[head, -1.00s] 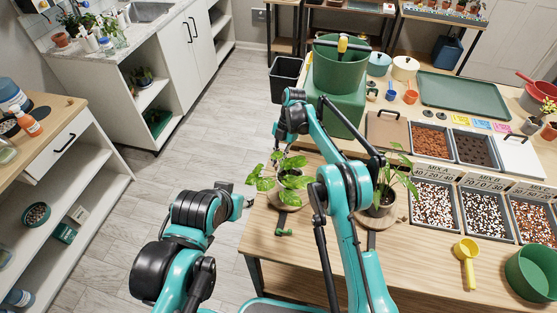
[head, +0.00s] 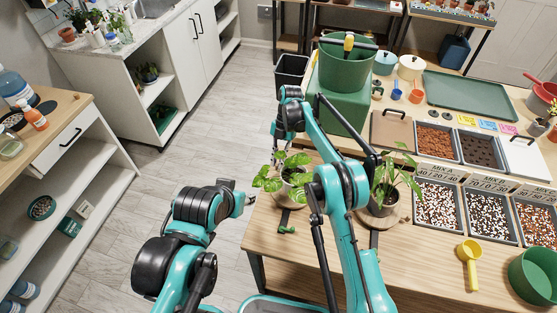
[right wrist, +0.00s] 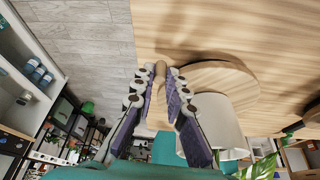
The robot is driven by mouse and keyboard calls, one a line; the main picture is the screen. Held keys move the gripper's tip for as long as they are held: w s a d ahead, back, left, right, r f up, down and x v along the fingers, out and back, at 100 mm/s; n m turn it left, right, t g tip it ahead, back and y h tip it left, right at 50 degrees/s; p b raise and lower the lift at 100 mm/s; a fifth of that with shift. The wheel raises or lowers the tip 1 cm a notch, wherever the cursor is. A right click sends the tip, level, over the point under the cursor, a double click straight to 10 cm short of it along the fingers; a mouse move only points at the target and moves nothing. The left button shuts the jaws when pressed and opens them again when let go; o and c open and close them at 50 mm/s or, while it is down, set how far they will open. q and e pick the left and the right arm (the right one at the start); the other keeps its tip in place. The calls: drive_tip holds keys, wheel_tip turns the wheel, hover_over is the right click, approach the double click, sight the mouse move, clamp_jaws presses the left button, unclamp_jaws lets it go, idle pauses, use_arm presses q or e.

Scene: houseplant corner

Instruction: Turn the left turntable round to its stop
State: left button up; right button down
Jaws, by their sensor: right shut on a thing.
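The left turntable is a round wooden disc (right wrist: 218,75) under a pale pot (right wrist: 222,118) in the right wrist view. In the head view its leafy plant (head: 272,184) stands at the table's left edge and hides much of the disc. My right gripper (right wrist: 160,82) is shut on the turntable's wooden peg handle (right wrist: 160,68), which sits between the purple finger pads at the disc's side. In the head view the right gripper (head: 277,157) is small, just behind the plant. My left gripper (head: 248,200) is left of the table edge; its fingers are too small to read.
A green clip-like piece (head: 287,230) lies in front of the left turntable. The right turntable (head: 390,222) carries another potted plant (head: 384,185). A green bucket (head: 345,65) stands behind. Mix trays (head: 487,215) and a yellow scoop (head: 468,255) are at right.

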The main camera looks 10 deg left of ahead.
drive_tip(key=shift+s+a, duration=0.1)
drive_tip(key=shift+a, duration=0.1)
drive_tip(key=c, duration=1.5)
unclamp_jaws()
drive_tip(key=shift+a, duration=0.1)
drive_tip(key=shift+c, duration=0.2)
drive_tip(key=shift+r, duration=0.3)
drive_tip(key=v, duration=0.6)
drive_tip(key=shift+w+r, duration=0.3)
drive_tip(key=shift+w, duration=0.05)
